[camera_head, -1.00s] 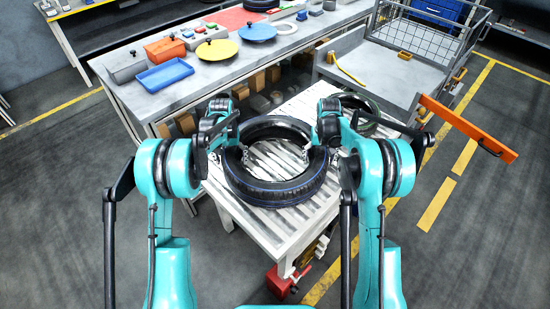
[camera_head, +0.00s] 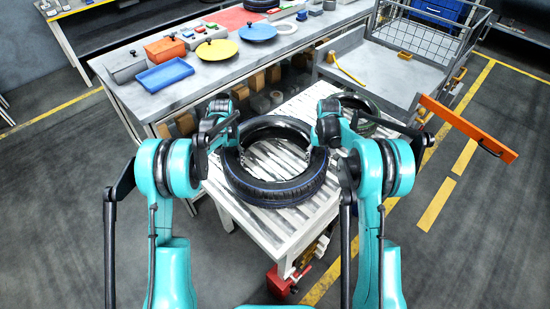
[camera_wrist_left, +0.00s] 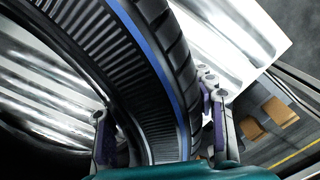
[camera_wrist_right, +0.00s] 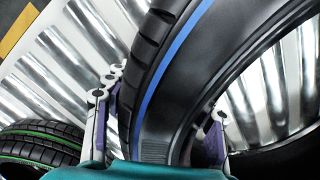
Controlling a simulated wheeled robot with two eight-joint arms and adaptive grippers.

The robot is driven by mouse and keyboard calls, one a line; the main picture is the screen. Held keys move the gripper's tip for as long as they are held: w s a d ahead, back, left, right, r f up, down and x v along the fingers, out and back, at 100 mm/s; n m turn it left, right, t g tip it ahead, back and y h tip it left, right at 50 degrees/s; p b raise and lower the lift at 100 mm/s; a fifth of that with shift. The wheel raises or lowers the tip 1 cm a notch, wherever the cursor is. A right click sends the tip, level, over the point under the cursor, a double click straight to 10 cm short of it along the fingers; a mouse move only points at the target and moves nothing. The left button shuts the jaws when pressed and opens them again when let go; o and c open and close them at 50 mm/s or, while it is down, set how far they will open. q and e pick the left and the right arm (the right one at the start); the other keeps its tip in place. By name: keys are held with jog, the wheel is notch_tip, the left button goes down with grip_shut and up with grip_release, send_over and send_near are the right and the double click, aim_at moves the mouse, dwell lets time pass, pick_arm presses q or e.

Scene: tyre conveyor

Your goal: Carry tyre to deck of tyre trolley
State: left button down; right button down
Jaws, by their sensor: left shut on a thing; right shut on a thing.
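A black tyre (camera_head: 275,192) with a blue stripe lies flat on the roller conveyor (camera_head: 322,210) in the head view. My left gripper (camera_head: 234,152) is shut on its left wall, and my right gripper (camera_head: 318,150) on its right wall. In the left wrist view (camera_wrist_left: 155,115) and right wrist view (camera_wrist_right: 160,115), one finger is inside the ring and one outside. Whether the tyre touches the rollers cannot be told. The tyre trolley seems to be the grey deck (camera_head: 385,78) with an orange handle (camera_head: 465,128) at upper right.
A second tyre (camera_head: 362,128), green-striped, lies behind my right arm and shows beside the gripper in the right wrist view (camera_wrist_right: 45,145). A workbench (camera_head: 200,90) with a blue tray and coloured lids stands behind. A wire cage (camera_head: 425,38) borders the deck.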

aim_at(230, 150)
pick_arm(q)
jog(key=shift+r, duration=0.2)
pick_arm(e)
jog(key=shift+r, duration=0.2)
